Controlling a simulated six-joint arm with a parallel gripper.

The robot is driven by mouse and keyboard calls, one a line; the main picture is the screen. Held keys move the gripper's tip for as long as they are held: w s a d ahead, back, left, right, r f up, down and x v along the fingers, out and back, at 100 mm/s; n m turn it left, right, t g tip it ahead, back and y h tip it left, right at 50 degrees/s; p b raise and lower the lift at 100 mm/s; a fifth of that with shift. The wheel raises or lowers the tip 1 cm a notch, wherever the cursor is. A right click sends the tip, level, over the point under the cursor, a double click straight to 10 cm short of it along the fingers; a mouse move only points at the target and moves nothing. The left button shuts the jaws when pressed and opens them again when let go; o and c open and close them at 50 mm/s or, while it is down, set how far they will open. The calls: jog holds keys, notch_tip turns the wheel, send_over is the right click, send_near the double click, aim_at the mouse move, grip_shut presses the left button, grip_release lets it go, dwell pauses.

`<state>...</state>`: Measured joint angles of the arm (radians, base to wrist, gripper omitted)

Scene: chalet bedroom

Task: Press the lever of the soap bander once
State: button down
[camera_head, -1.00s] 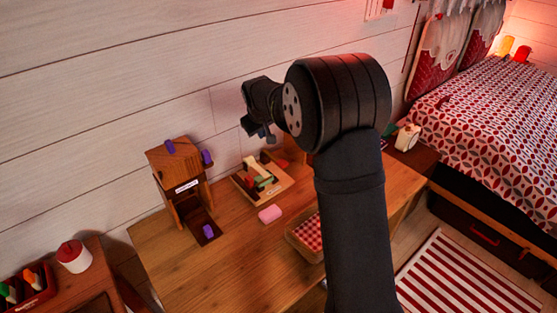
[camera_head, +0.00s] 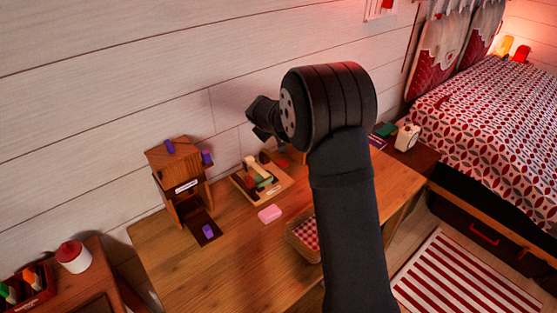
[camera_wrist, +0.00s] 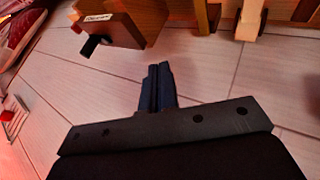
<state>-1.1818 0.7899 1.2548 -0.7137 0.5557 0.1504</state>
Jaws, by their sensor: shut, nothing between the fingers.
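The soap bander appears to be the upright wooden stand (camera_head: 160,163) with a small white label, at the left of the wooden table in the head view. Purple pieces show at its top (camera_head: 170,147), right side (camera_head: 207,158) and foot (camera_head: 208,231); I cannot tell which is the lever. A pink soap-like block (camera_head: 270,214) lies right of it. My gripper is raised above the table, right of the stand and apart from it. In the wrist view its fingers (camera_wrist: 160,72) are together and empty. A labelled wooden body (camera_wrist: 130,22) there may be the stand.
A wooden tray (camera_head: 284,188) with several coloured pieces stands behind the pink block. A basket (camera_head: 296,241) with red checked cloth is near my arm. The white plank wall (camera_head: 90,100) rises behind the table. The table's front left (camera_head: 180,270) is clear.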

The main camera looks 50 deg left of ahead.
aim_at(279, 161)
jog(key=shift+d+f, duration=0.15)
jog(key=shift+f, duration=1.3)
jog(key=shift+d+f, duration=0.15)
jog(key=shift+f, duration=1.25)
jog(key=shift+d+f, duration=0.15)
jog(key=shift+f, duration=1.3)
jog(key=shift+f, duration=0.15)
jog(key=shift+f, duration=0.3)
jog(key=shift+d+f, duration=0.15)
jog(key=shift+f, duration=0.6)
jog(key=shift+d+f, duration=0.15)
jog(key=shift+f, duration=0.6)
jog(key=shift+a+r, duration=0.2)
jog(key=shift+r, duration=1.7)
jog(key=shift+a+r, duration=0.15)
jog(key=shift+r, duration=1.1)
jog(key=shift+a+r, duration=0.15)
jog(key=shift+r, duration=1.1)
